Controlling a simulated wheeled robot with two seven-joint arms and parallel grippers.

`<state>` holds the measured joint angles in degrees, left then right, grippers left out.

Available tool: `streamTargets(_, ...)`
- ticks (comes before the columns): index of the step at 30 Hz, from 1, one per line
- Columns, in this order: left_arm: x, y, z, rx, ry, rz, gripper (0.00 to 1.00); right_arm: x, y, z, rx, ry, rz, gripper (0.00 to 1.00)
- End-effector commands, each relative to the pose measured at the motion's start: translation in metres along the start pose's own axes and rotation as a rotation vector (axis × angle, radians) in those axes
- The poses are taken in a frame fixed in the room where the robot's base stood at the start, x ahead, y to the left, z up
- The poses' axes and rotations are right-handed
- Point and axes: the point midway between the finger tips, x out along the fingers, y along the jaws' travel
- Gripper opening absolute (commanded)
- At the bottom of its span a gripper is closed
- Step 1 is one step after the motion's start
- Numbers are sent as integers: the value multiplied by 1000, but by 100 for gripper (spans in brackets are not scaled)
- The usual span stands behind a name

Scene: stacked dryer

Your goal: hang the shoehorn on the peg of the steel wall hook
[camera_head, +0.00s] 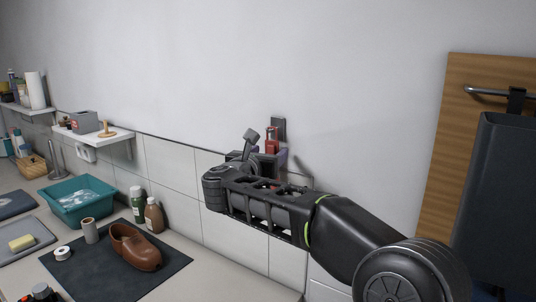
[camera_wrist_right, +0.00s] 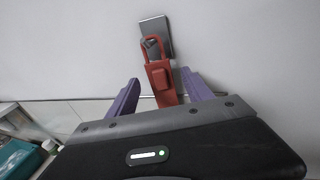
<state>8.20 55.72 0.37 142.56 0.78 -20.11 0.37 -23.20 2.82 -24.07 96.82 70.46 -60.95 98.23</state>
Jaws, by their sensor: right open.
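The steel wall hook (camera_head: 279,127) is a dark grey plate on the wall, and it also shows in the right wrist view (camera_wrist_right: 156,31). The red shoehorn (camera_wrist_right: 160,80) is upright against the hook's front, with its looped top around the grey peg, and appears to hang there. Its upper part shows in the head view (camera_head: 271,137). My right gripper (camera_wrist_right: 160,84) is open, with one purple finger on each side of the shoehorn and gaps between. In the head view my right gripper (camera_head: 268,158) and wrist hide the shoehorn's lower part. My left gripper is not in view.
A wooden board (camera_head: 452,120) with a rail and a dark hanging container (camera_head: 498,200) is at the right. On the counter are a dark mat (camera_head: 95,280) with a brown shoe (camera_head: 135,247), bottles (camera_head: 154,215) and a teal basin (camera_head: 75,213). A white shelf (camera_head: 95,137) is at the left.

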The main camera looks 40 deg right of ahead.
Motion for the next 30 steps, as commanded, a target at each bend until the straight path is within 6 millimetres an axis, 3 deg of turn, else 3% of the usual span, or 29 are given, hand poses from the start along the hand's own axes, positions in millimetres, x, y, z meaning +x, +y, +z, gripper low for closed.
streamTargets(15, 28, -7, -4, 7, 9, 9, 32, -69, 0, -2, 2, 0, 2, 59)
streamTargets(30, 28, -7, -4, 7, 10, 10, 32, -76, 0, 0, 0, 0, 1, 59)
